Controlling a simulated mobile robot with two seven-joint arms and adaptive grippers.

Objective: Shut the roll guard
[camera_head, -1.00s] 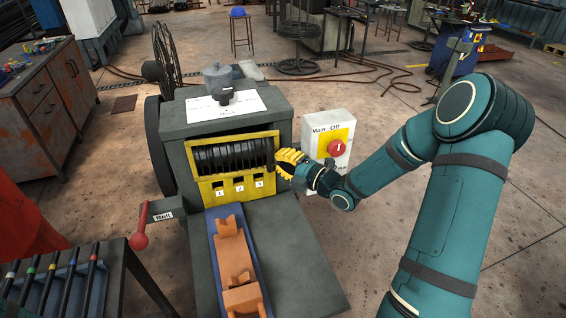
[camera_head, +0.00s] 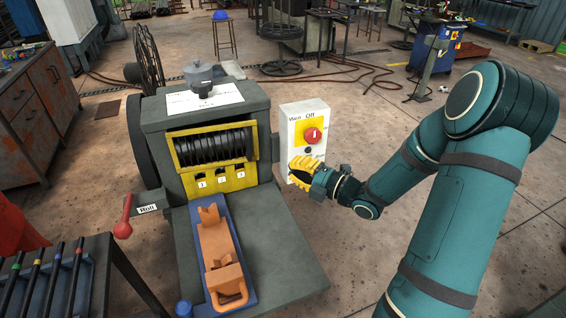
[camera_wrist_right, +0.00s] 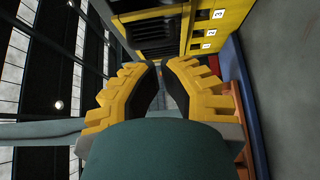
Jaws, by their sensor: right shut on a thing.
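The roll guard (camera_head: 176,153) is a yellow frame on the front of the grey machine. The black ribbed drum (camera_head: 213,146) shows through it, above a yellow panel with labels 1, 2 and 3 (camera_head: 220,184). The guard seems to stand slightly out from the machine, but I cannot tell its exact angle. My right gripper (camera_head: 291,171) has yellow fingers and is to the right of the guard, apart from it in the picture. In the right wrist view its fingertips (camera_wrist_right: 161,64) are nearly together. My left gripper is out of view.
A white switch box (camera_head: 288,125) with a red knob stands behind my right gripper. A red-knobbed lever (camera_head: 123,230) marked Roll is at the machine's left. An orange block (camera_head: 218,245) lies in a blue tray on the front shelf (camera_head: 290,268). A rod rack stands at lower left.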

